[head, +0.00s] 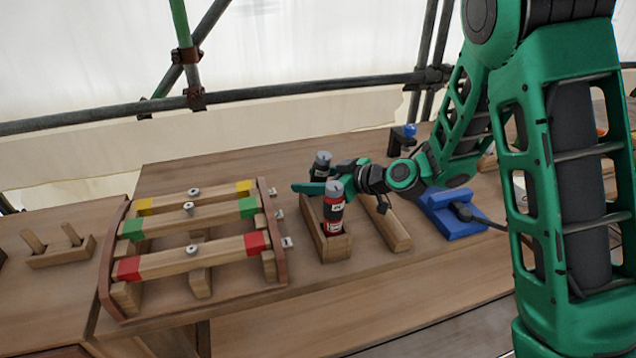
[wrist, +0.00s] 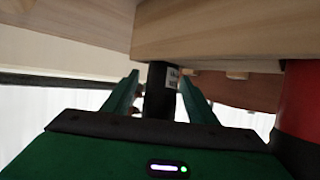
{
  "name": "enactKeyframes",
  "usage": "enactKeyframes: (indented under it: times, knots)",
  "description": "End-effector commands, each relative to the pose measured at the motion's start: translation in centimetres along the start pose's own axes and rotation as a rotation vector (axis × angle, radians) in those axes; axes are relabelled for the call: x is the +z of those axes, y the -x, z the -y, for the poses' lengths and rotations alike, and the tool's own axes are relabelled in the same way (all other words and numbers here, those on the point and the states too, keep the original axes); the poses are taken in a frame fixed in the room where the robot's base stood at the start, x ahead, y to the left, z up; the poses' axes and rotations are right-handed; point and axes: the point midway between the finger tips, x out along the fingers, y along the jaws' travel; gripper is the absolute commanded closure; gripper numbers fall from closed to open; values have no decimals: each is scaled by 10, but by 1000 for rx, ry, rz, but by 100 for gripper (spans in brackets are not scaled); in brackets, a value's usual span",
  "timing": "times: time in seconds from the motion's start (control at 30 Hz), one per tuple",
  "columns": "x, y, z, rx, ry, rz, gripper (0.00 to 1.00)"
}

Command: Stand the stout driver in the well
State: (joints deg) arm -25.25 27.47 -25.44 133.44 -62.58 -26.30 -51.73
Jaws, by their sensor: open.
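Two drivers stand upright at a long wooden block (head: 334,248) right of the rack. The near one has a red and black handle (head: 334,212) with a grey top, and its lower part is inside the block's near end. The other, with a dark handle and grey top (head: 321,160), is behind it; its foot is hidden. I cannot tell which is the stouter. My gripper (head: 302,187) is low by the dark driver. In the wrist view my open jaws (wrist: 160,78) are on either side of the dark handle (wrist: 157,95); contact is unclear. The red handle (wrist: 302,100) is close to the right.
A wooden rack (head: 198,286) with bolted bars, ends painted yellow, green and red, stands left. A bare wooden bar (head: 393,230) and a blue holder (head: 450,217) are to the right. A small pegged block (head: 62,252) is far left. The front of the bench is clear.

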Motion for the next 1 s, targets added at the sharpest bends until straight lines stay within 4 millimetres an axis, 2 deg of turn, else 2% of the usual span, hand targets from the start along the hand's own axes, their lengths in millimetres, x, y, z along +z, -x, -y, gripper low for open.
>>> enactKeyframes:
  times: [0.13, 0.4, 0.47, 0.63, 1.0]
  knots:
    - [0, -15, 0, 0, 1, 0, 48]
    - [0, -17, 0, 1, 1, 0, 48]
    - [0, -17, 0, 1, 1, 0, 60]
    - [0, -17, 0, 1, 1, 0, 100]
    - [-4, -16, -1, 2, 2, -2, 100]
